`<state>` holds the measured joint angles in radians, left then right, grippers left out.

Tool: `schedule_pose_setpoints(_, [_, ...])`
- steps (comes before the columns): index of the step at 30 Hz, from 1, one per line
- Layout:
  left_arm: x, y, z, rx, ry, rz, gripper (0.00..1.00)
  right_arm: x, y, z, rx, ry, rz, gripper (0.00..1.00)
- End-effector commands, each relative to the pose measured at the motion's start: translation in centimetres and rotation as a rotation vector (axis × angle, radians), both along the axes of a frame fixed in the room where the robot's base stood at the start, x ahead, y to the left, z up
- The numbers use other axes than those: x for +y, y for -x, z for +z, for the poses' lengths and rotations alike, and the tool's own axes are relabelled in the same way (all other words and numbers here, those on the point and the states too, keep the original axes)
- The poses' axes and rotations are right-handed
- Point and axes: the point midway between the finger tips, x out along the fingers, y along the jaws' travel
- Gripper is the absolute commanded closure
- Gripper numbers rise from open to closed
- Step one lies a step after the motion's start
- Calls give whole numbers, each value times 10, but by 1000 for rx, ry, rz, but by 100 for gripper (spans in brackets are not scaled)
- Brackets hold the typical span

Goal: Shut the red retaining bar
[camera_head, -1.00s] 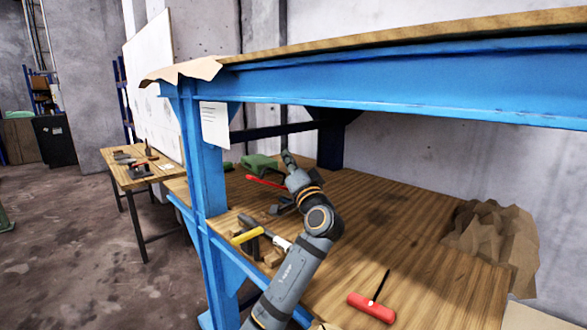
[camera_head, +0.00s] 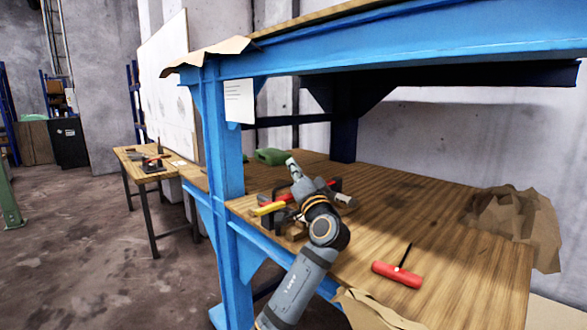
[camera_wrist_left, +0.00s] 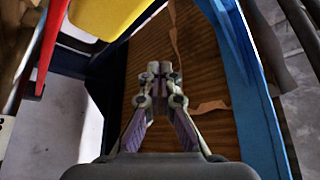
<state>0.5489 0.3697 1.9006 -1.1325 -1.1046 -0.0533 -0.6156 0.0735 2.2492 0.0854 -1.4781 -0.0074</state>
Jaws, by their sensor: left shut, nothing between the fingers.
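The red retaining bar (camera_head: 287,197) lies by a dark fixture on the wooden bench, partly hidden behind my left wrist. Red also shows on the wrist's far side. In the left wrist view, the red bar (camera_wrist_left: 48,45) runs along the upper left, beside a yellow part (camera_wrist_left: 108,14). My left gripper (camera_head: 292,162) is above the bench by the fixture. In the left wrist view, its fingers (camera_wrist_left: 158,70) are together and empty, apart from the bar, with wood behind them. I cannot tell whether the bar is fully seated. My right gripper is out of view.
A yellow handle (camera_head: 268,209) is beside the fixture. A red T-handled tool (camera_head: 397,275) lies near the bench's front. A blue post (camera_head: 220,140) stands left of the arm. Crumpled brown paper (camera_head: 520,222) lies at right. The bench middle is clear.

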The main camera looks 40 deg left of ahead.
Motion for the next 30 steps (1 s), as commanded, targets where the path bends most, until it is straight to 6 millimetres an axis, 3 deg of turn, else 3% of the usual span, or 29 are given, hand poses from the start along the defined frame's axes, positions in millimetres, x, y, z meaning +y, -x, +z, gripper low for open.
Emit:
schedule_pose_setpoints(17, [-3,1,-3,0,0,-2,100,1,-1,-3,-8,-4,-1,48])
schedule_pose_setpoints(20, [-13,5,-8,1,3,-3,100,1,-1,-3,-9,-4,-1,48])
schedule_pose_setpoints(30, [-78,38,-38,2,7,-3,100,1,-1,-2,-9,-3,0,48])
